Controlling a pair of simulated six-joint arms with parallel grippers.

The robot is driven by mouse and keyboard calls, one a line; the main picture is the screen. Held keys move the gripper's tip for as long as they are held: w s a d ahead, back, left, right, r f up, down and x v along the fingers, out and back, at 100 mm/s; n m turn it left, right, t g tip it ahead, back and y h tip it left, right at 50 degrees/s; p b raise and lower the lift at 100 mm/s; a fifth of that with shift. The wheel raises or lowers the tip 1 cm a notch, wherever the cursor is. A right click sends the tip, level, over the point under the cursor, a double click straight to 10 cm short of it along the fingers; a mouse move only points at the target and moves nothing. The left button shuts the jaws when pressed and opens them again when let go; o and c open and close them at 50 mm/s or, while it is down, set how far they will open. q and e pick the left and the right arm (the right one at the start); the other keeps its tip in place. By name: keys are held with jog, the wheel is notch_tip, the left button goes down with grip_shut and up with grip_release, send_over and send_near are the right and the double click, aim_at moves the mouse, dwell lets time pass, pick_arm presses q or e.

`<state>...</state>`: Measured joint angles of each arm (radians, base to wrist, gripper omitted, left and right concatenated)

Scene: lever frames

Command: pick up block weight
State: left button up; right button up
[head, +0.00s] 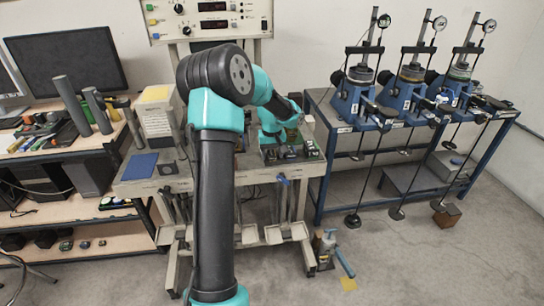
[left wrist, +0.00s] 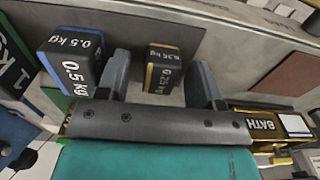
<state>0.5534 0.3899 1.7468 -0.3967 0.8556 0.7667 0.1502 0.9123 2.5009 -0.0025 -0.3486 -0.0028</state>
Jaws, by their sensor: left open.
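A dark block weight (left wrist: 162,77) with yellow edges, marked 0.25 kg, stands on a grey surface in the left wrist view. My left gripper (left wrist: 161,59) is open, with one finger to each side of this block and visible gaps between. A larger block (left wrist: 70,68) with blue edges, marked 0.5 kg, stands just left of the left finger. A block with green edges (left wrist: 12,68), marked 1, is cut off at the left edge. In the head view my left arm reaches over the bench and largely hides the gripper and blocks. My right gripper is not in view.
In the head view a blue pad (head: 140,165) lies on the bench's left part. A blue-framed table with several test devices (head: 360,95) stands to the right.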

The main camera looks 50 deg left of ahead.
aim_at(272, 153)
pick_arm(q)
grip_shut()
dwell(0.5)
jog(key=shift+r, duration=0.1)
jog(key=shift+r, duration=1.15)
jog(key=shift+s+d+r, duration=0.15)
jog(key=shift+d+r, duration=0.1)
jog(key=shift+r, duration=0.35)
jog(key=s+d+r, duration=0.1)
jog(key=s+d, duration=0.8)
jog(key=d, duration=0.3)
jog(key=shift+d+r, duration=0.2)
